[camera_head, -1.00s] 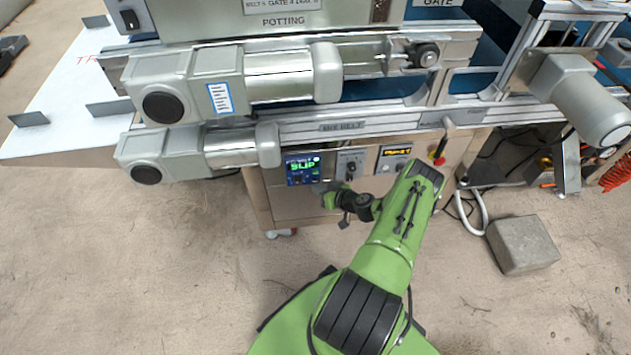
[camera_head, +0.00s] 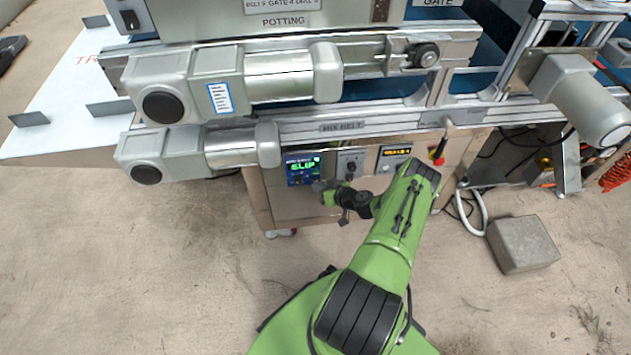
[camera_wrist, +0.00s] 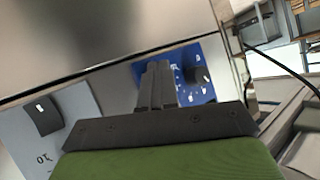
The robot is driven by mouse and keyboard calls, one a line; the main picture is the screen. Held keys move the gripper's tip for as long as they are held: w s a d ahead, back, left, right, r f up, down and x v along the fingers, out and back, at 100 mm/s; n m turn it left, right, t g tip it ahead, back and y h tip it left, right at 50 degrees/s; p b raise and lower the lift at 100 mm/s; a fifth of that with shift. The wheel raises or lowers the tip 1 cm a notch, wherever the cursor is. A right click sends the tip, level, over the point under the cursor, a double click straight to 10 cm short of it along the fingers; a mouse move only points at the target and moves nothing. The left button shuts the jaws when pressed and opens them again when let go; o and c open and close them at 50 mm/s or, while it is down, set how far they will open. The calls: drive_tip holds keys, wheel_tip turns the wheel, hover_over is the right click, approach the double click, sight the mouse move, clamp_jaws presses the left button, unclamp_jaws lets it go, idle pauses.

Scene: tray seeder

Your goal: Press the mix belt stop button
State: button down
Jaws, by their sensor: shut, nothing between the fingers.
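The mix belt label (camera_head: 342,127) is on the rail above a beige front panel. I cannot tell which control is the mix belt stop button. My gripper (camera_head: 319,187) is just below the blue screen, partly blurred into the panel. In the wrist view my gripper (camera_wrist: 157,68) is shut and empty, its fingers overlapping a blue plate (camera_wrist: 190,82) with a black knob (camera_wrist: 198,76). Contact cannot be told.
A grey plate with a black switch (camera_wrist: 42,116) is left of the fingers in the wrist view. Motor housings (camera_head: 190,152) overhang the panel above. A stone block (camera_head: 523,244) and a white hose (camera_head: 478,212) lie on the floor at right.

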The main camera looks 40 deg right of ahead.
idle(0.4)
drive_tip(key=s+a+p, duration=0.4)
drive_tip(key=s, duration=0.1)
drive_tip(key=shift+s, duration=0.35)
idle(0.3)
idle(0.7)
